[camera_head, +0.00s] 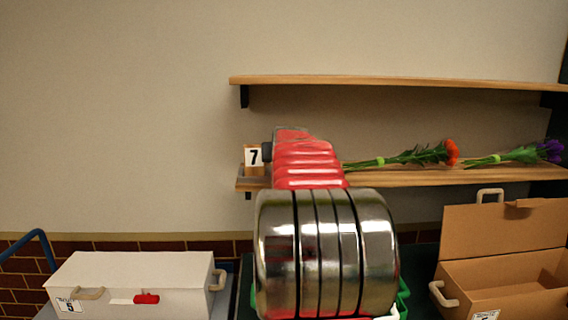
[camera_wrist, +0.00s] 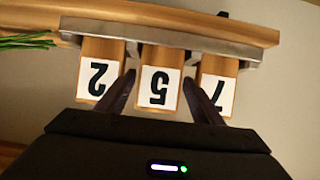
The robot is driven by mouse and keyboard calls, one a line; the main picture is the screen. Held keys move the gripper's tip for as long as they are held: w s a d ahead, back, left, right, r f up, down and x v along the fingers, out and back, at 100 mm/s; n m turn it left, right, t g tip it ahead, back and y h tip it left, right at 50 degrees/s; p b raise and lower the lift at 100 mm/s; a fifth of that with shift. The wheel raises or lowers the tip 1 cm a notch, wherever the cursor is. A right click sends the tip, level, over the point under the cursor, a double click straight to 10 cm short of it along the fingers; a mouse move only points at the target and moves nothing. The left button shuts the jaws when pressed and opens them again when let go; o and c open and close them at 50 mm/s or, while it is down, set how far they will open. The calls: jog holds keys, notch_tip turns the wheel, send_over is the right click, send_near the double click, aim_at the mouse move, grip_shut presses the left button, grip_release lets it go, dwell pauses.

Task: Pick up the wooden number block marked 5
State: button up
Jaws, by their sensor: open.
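The wooden block marked 5 (camera_wrist: 158,88) is the middle one of three blocks in the wrist view, where the digits appear upside down. My gripper (camera_wrist: 165,90) is open, with one dark finger on each side of the 5 block. Whether the fingers touch it cannot be told. The block marked 2 (camera_wrist: 100,72) is at its left and the block marked 7 (camera_wrist: 217,87) at its right. In the head view, the 7 block (camera_head: 253,157) shows at the left end of the lower shelf; my arm hides the 5 block.
The blocks sit along a grey metal strip (camera_wrist: 190,45) on the wooden lower shelf (camera_head: 420,175). An upper shelf (camera_head: 400,82) runs above. Flowers with an orange bloom (camera_head: 451,152) and purple bloom (camera_head: 548,150) lie right. A white box (camera_head: 130,272) and an open cardboard box (camera_head: 500,240) stand below.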

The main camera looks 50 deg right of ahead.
jog(key=shift+c, duration=0.2)
jog(key=c, duration=0.8)
notch_tip(320, 180, up, 10)
dwell(0.5)
